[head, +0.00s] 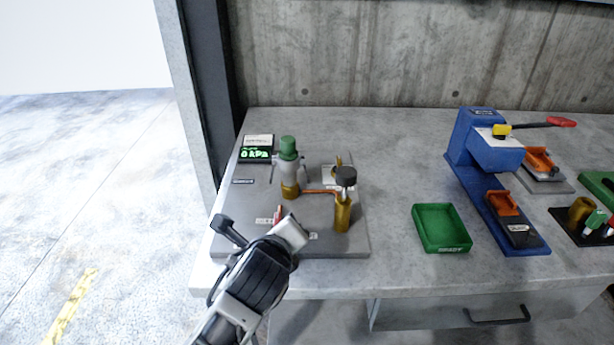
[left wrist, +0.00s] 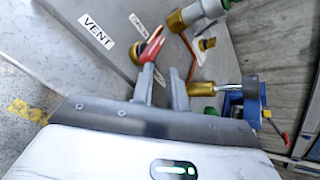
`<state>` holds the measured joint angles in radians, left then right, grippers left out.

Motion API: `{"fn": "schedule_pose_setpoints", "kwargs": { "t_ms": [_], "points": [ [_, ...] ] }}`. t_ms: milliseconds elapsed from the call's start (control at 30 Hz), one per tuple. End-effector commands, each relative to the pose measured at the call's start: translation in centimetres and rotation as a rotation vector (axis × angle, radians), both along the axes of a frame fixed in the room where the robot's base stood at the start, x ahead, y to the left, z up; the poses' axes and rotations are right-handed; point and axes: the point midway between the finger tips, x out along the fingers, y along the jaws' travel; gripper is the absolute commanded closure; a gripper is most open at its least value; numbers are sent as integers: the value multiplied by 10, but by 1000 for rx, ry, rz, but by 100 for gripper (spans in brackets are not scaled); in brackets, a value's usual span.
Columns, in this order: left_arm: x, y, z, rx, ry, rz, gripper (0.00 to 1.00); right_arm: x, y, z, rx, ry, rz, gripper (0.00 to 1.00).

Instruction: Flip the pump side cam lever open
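A grey pump plate (head: 235,229) stands at the left end of the bench. A red lever (head: 278,213) is on it near the front; it also shows in the left wrist view (left wrist: 152,46), tilted beside a small brass fitting. I cannot read a label that names it as the pump side cam lever. My left gripper (left wrist: 161,78) is open, fingers apart, with the red lever just beyond the fingertips; whether a finger touches it I cannot tell. In the head view the left gripper (head: 260,235) hides the plate's front part. My right gripper is not in view.
A green-capped cylinder (head: 289,165) and a black-knobbed brass post (head: 343,205) stand on the plate, joined by a copper pipe. The display (head: 256,154) reads 0 kPa. A green tray (head: 441,229) and a blue press (head: 482,150) are to the right, with bare bench between plate and tray.

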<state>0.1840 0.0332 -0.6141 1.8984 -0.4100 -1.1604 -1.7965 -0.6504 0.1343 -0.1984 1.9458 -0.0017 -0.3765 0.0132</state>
Motion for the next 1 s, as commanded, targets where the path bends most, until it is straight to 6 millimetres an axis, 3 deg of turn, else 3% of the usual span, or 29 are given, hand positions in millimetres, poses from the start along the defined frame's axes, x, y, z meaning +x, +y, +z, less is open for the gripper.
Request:
{"fn": "schedule_pose_setpoints", "kwargs": {
  "t_ms": [100,300,467,1000],
  "points": [
    [24,-23,27,265,-120,-161,85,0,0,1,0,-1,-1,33],
    [40,-38,42,459,-198,-260,85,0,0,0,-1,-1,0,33],
    [58,-39,35,466,-198,-262,85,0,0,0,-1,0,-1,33],
    [150,-47,-2,461,-198,-260,85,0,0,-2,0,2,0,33]
  ]
}}
